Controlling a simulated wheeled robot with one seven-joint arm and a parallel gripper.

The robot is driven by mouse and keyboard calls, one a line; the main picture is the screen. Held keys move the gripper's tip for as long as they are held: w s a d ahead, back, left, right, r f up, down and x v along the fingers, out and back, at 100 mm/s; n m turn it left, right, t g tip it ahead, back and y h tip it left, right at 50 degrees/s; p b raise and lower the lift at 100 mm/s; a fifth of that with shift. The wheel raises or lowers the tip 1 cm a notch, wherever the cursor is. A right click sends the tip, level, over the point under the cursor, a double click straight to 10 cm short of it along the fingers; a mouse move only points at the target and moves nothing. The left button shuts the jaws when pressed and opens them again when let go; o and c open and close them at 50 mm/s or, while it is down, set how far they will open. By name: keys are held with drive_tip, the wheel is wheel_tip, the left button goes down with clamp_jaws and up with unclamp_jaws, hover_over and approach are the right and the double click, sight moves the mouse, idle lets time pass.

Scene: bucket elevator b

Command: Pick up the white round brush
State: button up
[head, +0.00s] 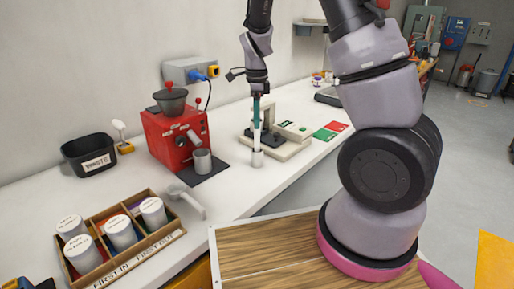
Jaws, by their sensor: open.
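A small white round-headed thing (119,126), which looks like the white round brush, stands upright at a yellow base near the wall. It is small in view, so I cannot be sure it is the brush. My gripper (258,92) points down over the middle of the white counter, well to the right of it. The gripper is open.
A black waste bin (88,165) and a red grinder (165,145) flank the white round-headed thing. A wooden box (148,243) of white-lidded jars and a pale handled tool (186,200) lie in front. A grey and beige device (285,140) stands right of the gripper.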

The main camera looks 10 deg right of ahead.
sight(257, 131)
drive_tip(key=f, duration=0.5)
drive_tip(key=shift+s, duration=0.3)
clamp_jaws()
